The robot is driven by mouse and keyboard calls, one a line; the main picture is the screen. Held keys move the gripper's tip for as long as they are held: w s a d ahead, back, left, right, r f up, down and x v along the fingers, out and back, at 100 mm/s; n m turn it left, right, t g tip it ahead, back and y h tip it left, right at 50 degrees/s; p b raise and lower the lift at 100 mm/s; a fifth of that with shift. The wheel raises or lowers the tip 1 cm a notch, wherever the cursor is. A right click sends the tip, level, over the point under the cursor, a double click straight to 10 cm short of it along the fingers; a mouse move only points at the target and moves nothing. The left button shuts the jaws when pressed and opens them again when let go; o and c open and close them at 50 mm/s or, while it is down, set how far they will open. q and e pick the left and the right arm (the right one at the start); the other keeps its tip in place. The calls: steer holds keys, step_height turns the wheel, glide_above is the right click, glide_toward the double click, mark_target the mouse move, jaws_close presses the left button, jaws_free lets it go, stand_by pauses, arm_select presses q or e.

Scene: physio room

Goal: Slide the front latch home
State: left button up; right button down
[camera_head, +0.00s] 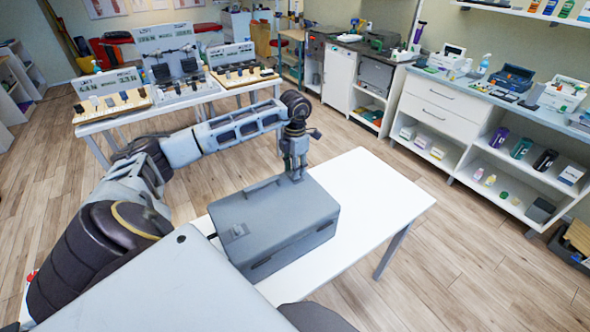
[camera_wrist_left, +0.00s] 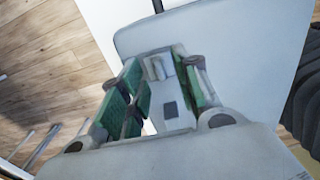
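A grey hard case (camera_head: 275,215) with a closed lid lies on a white table (camera_head: 375,190). A raised handle bar shows on its lid, and a small latch plate (camera_head: 235,231) sits near the lid's left end. My right gripper is out of view.
The white table has bare room right of the case. Behind my arm stands a bench (camera_head: 205,90) with boards of small parts. A counter with shelves (camera_head: 445,105) lines the right side, with open wooden floor (camera_head: 465,260) before it.

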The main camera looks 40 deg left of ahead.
arm_select(q)
steer(key=shift+f, duration=0.65)
jaws_close()
